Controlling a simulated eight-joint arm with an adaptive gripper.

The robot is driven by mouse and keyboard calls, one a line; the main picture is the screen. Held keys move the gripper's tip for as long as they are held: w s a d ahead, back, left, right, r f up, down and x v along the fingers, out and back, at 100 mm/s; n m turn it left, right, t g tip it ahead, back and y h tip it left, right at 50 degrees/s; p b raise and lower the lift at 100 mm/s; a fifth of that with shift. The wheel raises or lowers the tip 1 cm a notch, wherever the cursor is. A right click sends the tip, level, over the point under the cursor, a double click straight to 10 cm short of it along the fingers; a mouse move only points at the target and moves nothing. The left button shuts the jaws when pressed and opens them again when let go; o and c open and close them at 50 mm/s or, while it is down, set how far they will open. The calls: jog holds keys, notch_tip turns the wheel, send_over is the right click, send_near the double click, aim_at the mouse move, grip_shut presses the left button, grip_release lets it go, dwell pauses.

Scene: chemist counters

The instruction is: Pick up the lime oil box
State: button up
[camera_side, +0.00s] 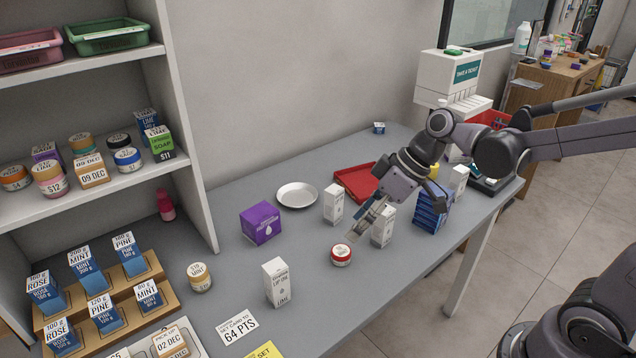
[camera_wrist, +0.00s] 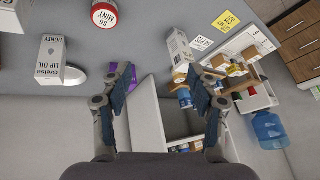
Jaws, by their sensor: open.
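The lime oil box (camera_side: 277,283) is a tall white carton with "LIME" on its lower face, upright near the front of the counter in the side view. In the wrist view a white carton (camera_wrist: 179,48), its label hard to read, appears to be the same box, ahead of the right finger. My gripper (camera_side: 366,222) is open and empty, above the counter beside a white carton (camera_side: 382,228), right of and behind the lime box. In the wrist view my gripper's fingers (camera_wrist: 160,84) are spread wide, with nothing held between them.
A red-lidded jar (camera_side: 341,255) stands between my gripper and the lime box. Another white carton (camera_side: 333,204), a purple box (camera_side: 260,223), a plate (camera_side: 297,195) and a red tray (camera_side: 357,181) are farther back. Stepped displays (camera_side: 107,300) and shelves are left.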

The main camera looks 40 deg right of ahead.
aim_at(281, 262)
jog(key=w+a+f+n+g+y, duration=0.5)
jog(key=w+n+y, duration=0.3)
jog(key=n, duration=0.4)
jog(key=shift+t+y, duration=0.3)
jog(key=shift+t, duration=0.3)
jog(key=shift+f+x, duration=0.15)
jog(key=shift+x, duration=2.6)
jog(key=shift+f+x, duration=0.2)
jog(key=shift+x, duration=2.6)
jog(key=shift+s+d, duration=0.15)
jog(key=c, duration=1.2)
